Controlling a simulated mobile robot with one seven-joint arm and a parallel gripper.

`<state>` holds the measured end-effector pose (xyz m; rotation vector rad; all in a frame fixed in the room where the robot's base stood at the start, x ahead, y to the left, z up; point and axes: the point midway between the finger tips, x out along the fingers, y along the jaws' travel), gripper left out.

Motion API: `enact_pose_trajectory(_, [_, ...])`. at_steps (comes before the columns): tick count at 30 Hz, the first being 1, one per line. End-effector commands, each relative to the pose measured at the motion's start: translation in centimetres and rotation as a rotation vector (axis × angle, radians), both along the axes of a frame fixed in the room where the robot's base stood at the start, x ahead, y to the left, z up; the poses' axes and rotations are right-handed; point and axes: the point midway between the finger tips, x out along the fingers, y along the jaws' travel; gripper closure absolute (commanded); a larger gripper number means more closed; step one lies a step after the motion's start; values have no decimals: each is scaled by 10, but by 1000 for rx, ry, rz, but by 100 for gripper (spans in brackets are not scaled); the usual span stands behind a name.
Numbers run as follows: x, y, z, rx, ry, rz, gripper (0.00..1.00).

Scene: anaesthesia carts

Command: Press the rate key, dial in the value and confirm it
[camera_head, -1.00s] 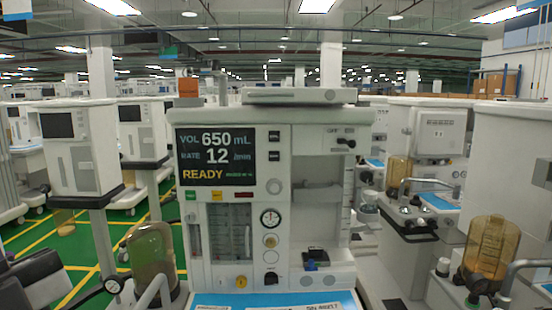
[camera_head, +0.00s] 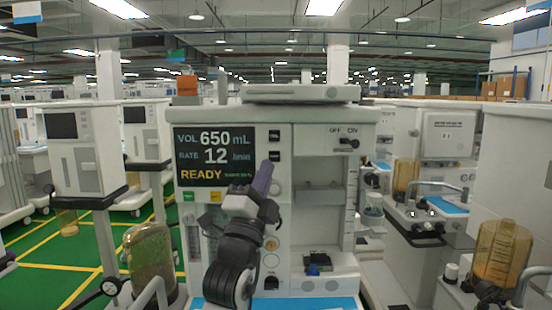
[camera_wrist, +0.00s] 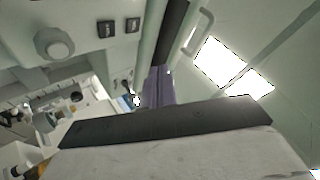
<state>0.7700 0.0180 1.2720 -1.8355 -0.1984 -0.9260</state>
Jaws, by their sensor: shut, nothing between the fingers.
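The cart's dark screen (camera_head: 214,156) reads VOL 650 mL, RATE 12 /min and READY. Two small dark keys, the upper key (camera_head: 274,135) and the lower key (camera_head: 274,156), sit right of the screen; their labels are too small to read. Both keys also show in the wrist view, one key (camera_wrist: 106,28) beside the other key (camera_wrist: 132,25).
An OFF/ON switch (camera_head: 349,142) sits on the panel's right part. An amber canister (camera_head: 150,262) stands at left, and other carts stand on both sides.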

Motion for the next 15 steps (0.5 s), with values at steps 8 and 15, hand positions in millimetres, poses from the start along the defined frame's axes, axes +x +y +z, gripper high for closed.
enact_pose_trajectory(8, [6,-13,-5,35,15,-9,100])
enact_pose_trajectory(15, [7,-12,-5,34,14,-8,100])
